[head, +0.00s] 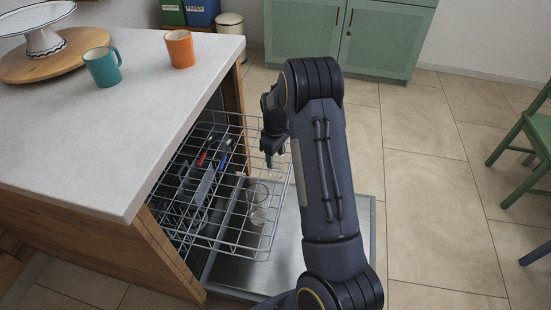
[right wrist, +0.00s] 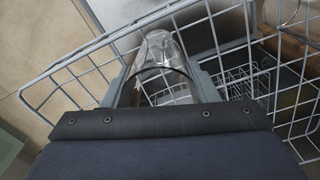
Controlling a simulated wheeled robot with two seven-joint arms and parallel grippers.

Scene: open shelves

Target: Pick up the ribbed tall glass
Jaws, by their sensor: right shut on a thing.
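The ribbed tall glass (right wrist: 158,62) is clear and shows in the right wrist view between the two fingers of my right gripper (right wrist: 165,85). The gripper is shut on it, and the glass is over the wire rack. In the head view my right gripper (head: 272,155) hangs at the right side of the rack, partly hidden by my arm. The held glass is hard to make out there. My left gripper is not in view.
The pulled-out dishwasher rack (head: 215,181) holds another clear glass (head: 257,192) and cutlery (head: 215,157), above the open door (head: 240,272). A worktop (head: 110,130) to the left bears a teal mug (head: 103,67), an orange mug (head: 180,49) and a cake stand (head: 42,40).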

